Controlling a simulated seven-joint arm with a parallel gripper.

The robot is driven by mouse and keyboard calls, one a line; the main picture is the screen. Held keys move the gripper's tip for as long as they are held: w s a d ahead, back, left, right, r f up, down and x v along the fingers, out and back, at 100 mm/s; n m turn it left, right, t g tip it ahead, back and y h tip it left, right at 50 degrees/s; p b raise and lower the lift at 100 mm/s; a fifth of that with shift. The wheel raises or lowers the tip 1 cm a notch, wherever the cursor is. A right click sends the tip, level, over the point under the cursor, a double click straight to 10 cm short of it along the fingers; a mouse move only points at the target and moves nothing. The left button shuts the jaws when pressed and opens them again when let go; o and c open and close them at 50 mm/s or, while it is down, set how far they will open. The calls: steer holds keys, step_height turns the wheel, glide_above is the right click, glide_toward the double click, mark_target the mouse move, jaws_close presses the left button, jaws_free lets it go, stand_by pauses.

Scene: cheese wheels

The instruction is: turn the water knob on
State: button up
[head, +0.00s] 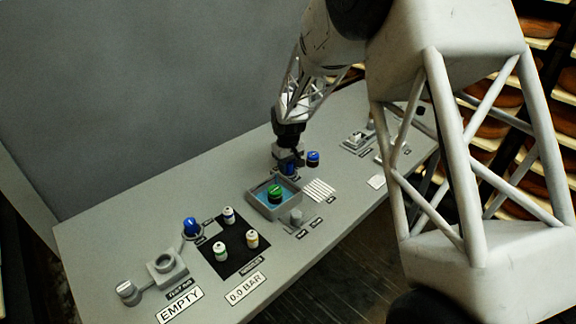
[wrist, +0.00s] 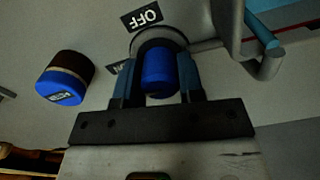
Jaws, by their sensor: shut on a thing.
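The blue water knob (wrist: 158,72) sits on a round grey base between the two fingers of my gripper (wrist: 158,85) in the wrist view. My gripper is shut on it. An OFF label (wrist: 148,15) lies just beyond the knob, and a second label, partly hidden by a finger, is at its left. In the head view my gripper (head: 288,158) is low over the table behind the water basin (head: 252,203), and the blue knob (head: 288,169) shows partly below the fingers.
A blue-and-dark capped container (wrist: 65,78) stands left of my gripper in the wrist view. A grey bent pipe (wrist: 268,66) is close on the right. The basin holds water and a green-topped container (head: 275,194). A black mat (head: 234,250) with small containers lies farther left.

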stand_by(0.4)
steer(key=o, duration=0.9)
steer(key=shift+r, duration=0.1)
steer(key=shift+r, duration=3.85)
